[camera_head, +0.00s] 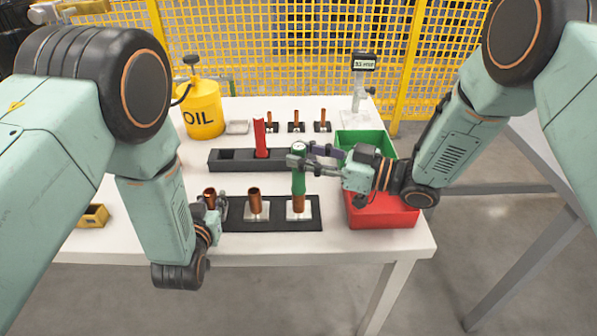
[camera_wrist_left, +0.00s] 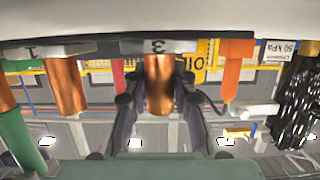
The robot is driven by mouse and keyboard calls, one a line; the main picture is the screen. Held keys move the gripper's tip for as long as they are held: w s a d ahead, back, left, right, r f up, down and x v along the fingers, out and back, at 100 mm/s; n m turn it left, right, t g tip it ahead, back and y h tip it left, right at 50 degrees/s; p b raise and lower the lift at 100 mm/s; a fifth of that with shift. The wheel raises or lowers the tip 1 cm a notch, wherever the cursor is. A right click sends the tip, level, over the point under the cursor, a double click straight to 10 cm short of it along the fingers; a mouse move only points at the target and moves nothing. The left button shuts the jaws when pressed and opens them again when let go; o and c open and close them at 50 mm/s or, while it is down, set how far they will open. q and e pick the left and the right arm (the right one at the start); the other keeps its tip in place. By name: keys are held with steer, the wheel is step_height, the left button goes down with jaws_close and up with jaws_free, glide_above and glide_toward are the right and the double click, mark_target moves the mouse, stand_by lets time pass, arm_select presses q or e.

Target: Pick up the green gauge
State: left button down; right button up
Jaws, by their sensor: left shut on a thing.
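The green gauge (camera_head: 299,182) stands upright at the right copper tube (camera_head: 299,204) of the black front strip. My right gripper (camera_head: 302,160) has its fingers around the gauge's upper part; whether they press on it is unclear. My left gripper (camera_head: 210,203) is shut on the left copper tube (camera_head: 209,192) of the same strip. In the left wrist view, which is upside down, this tube (camera_wrist_left: 159,85) sits between the fingers near a label 3. The green gauge also shows at that view's left edge (camera_wrist_left: 20,138).
A middle copper tube (camera_head: 255,200) stands between my grippers. Behind are a dark rack (camera_head: 225,160) with a red gauge (camera_head: 260,138), several small copper pieces and a yellow oil can (camera_head: 203,108). A green bin (camera_head: 365,139) and a red bin (camera_head: 385,217) stand at the right.

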jaws_close()
stand_by(0.3)
steer(key=shift+r, duration=0.1)
steer(key=r+v, duration=0.3)
steer(key=v, duration=1.5)
steer(key=shift+r, duration=0.2)
arm_select(q)
steer(key=c, duration=1)
jaws_free()
steer(key=shift+c, duration=0.2)
